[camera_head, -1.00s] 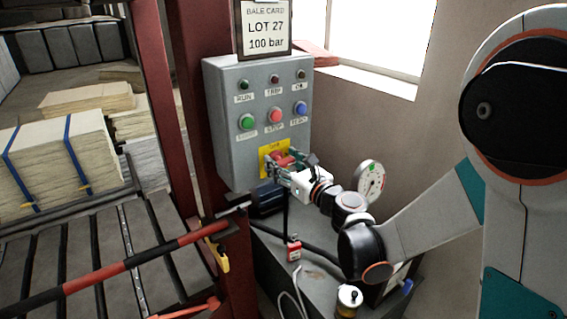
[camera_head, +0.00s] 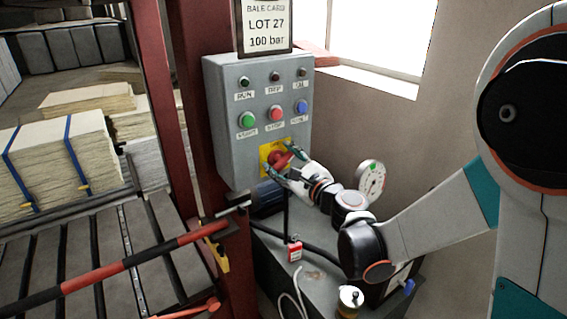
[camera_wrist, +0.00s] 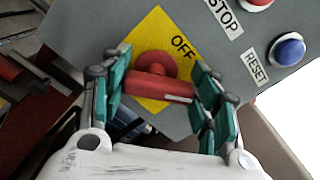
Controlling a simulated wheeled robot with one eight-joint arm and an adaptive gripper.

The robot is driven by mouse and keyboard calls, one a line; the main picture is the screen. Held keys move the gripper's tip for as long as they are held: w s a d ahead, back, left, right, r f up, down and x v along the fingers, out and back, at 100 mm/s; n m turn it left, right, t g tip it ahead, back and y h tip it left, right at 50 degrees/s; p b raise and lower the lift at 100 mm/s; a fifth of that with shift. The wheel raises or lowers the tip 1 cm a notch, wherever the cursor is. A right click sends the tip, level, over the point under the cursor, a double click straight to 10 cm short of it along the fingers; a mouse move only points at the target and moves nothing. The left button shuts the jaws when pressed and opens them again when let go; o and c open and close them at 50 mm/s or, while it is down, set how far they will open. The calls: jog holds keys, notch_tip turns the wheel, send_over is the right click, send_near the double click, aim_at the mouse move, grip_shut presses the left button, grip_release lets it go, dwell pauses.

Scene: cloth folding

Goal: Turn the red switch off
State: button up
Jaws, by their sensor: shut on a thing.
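The red switch (camera_head: 279,158) is a rotary handle on a yellow plate (camera_head: 265,150), low on the grey control box. In the wrist view the red handle (camera_wrist: 160,88) lies across the picture, with the word OFF above its right side on the yellow plate (camera_wrist: 150,40). Relative to the panel the handle slants up to the right. My gripper (camera_head: 282,163) is at the switch, its jaws tilted. In the wrist view my gripper (camera_wrist: 162,90) has its green-padded fingers at the two ends of the handle, shut on it.
Above the switch are green, red and blue buttons, the blue one (camera_wrist: 288,50) labelled RESET. A pressure gauge (camera_head: 370,179) stands right of my wrist. A red padlock (camera_head: 294,249) and a small can (camera_head: 349,301) are below. A red post (camera_head: 200,110) stands left.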

jog(key=n, duration=0.5)
jog(key=shift+s+a+f+n+b, duration=0.1)
jog(key=shift+s+a+n+b, duration=0.05)
jog(key=shift+n+b, duration=0.15)
jog(key=n, duration=0.5)
jog(key=shift+a+n+b, duration=0.1)
jog(key=shift+n+b, duration=0.2)
jog(key=o, duration=1.1)
jog(key=shift+s, duration=0.1)
jog(key=v, duration=1.2)
